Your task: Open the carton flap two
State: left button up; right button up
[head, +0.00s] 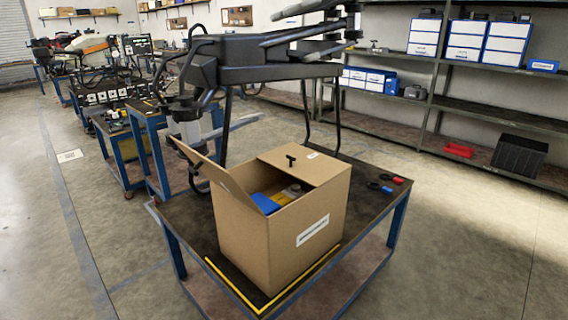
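A brown cardboard carton (245,235) stands on a dark-topped table with blue legs (190,230). Its left flap (213,168) stands up and leans outward to the left. Another flap (318,168) lies nearly flat over the back right part of the opening, with a small black T-shaped piece (291,159) on it. Through the gap I see a blue item (265,203), a yellow item (281,199) and a grey item (293,191) inside. The lower interior is hidden. Neither of my grippers is in view.
A large black drone-like frame (265,72) with folded arms and thin legs stands behind and above the carton. Small black, red (398,180) and blue pieces lie on the table right of the carton. Shelves with white-and-blue boxes (465,45) line the right wall. The right floor is clear.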

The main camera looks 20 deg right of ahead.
aim_at(315, 168)
jog(key=l+z, duration=0.15)
jog(key=l, duration=0.3)
jog(key=i+l+z, duration=0.1)
jog(key=l, duration=0.3)
jog(key=i+l+z, duration=0.15)
jog(key=l, duration=0.25)
jog(key=i+l+z, duration=0.1)
jog(key=l, duration=0.3)
jog(key=i+l+z, duration=0.15)
jog(key=l, duration=0.25)
jog(key=i, duration=0.05)
